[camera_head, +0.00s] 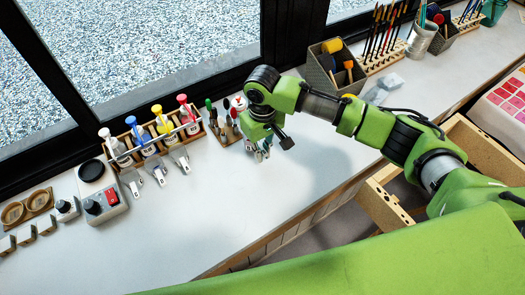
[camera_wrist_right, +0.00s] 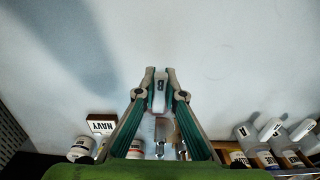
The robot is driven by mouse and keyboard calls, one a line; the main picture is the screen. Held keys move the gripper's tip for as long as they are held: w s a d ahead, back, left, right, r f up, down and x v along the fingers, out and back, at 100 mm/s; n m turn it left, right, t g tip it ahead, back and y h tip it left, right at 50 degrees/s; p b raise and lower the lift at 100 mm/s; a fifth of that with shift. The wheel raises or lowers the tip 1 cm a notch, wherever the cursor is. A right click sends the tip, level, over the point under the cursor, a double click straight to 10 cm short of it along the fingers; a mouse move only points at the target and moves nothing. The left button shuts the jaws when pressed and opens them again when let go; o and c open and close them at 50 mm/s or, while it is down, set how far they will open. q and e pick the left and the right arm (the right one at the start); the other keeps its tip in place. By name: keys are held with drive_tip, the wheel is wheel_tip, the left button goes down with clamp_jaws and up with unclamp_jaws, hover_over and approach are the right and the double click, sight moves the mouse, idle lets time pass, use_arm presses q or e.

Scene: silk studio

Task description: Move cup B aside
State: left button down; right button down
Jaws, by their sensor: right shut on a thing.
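Cup B shows in the right wrist view as a pale tab (camera_wrist_right: 160,83) marked with a dark letter that looks like B. My right gripper (camera_wrist_right: 160,76) has its two fingertips closed on either side of this tab. The cup's body below is partly hidden between the fingers. In the head view my right gripper (camera_head: 263,150) points down at the white bench, just right of a small tool rack, and the cup is mostly hidden under it. My left gripper is not in view.
Similar grey cups (camera_head: 155,168) stand before a rack of coloured-cap bottles (camera_head: 163,122). A scale (camera_head: 101,193) is farther left. A grey bin (camera_head: 335,66) and brush rack (camera_head: 382,58) stand back right. The bench (camera_head: 215,210) is clear in front.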

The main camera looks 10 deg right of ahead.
drive_tip(key=shift+f, duration=0.45)
drive_tip(key=c, duration=2)
unclamp_jaws()
drive_tip(key=shift+c, duration=0.2)
